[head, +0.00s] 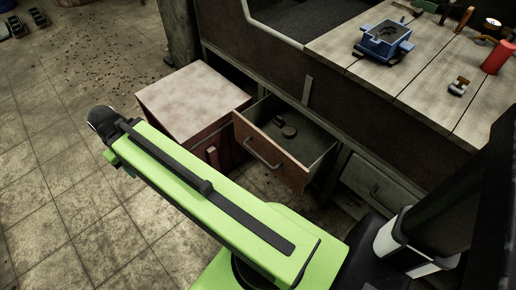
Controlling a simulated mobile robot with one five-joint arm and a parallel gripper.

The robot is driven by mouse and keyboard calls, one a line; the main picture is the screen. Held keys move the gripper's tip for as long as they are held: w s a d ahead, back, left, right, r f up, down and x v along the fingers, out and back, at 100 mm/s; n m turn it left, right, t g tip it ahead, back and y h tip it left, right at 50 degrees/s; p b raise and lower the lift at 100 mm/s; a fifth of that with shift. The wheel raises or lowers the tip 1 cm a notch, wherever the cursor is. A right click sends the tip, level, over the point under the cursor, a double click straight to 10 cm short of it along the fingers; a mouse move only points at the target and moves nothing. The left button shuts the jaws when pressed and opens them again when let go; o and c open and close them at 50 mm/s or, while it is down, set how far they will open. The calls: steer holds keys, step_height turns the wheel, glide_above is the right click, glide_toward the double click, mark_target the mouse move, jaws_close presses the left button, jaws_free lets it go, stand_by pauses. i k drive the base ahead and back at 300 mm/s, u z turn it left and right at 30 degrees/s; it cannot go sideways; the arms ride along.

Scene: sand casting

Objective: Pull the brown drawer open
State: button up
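The brown drawer (271,151) is in the middle of the head view, under the workbench. It stands pulled out from the bench, and its inside shows. Its front is brown with a grey bar handle (263,158). A few small dark, round-looking items (288,131) lie inside it. My green arm crosses the picture in front and to the left of the drawer. My gripper does not show, so I cannot see whether it touches the handle.
A red cabinet (195,100) with a pale top stands left of the drawer. A closed grey drawer (378,186) is to the right. The wooden bench top (420,85) carries a blue casting flask (384,40) and a red cylinder (497,57). The tiled floor at left is mostly clear.

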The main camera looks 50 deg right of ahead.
mark_target(296, 162)
steer(key=z, duration=1.25)
steer(key=k, duration=0.95)
steer(key=u, duration=1.4)
steer(key=i, duration=1)
